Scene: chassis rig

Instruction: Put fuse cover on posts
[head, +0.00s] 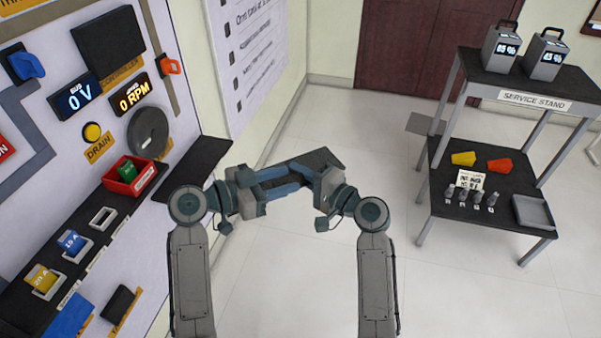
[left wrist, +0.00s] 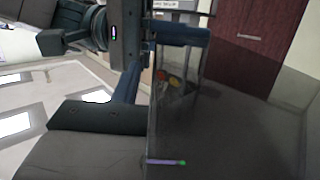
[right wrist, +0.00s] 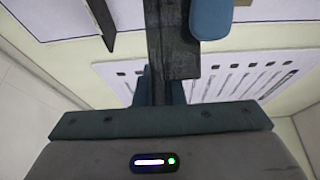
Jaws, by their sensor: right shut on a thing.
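A dark, smoky panel (head: 322,160), apparently the fuse cover, is in the air between my arms in the head view. In the left wrist view the see-through cover (left wrist: 240,110) fills the right half. My right gripper (head: 285,189) is shut on it; a dark narrow part (right wrist: 180,55) lies by its fingers in the right wrist view. My left gripper (head: 272,173) is close against the right one, with fingers overlapping; I cannot tell if it is open or grips the cover. The fuse board's black ledge (head: 60,243) is on the left. I cannot make out the posts.
The ledge carries a blue fuse (head: 72,242), a yellow fuse (head: 41,277), an empty holder (head: 103,218) and a red bin (head: 131,176) with a green fuse. A black shelf (head: 195,168) juts out beside my left arm. The service stand (head: 490,185) is at right.

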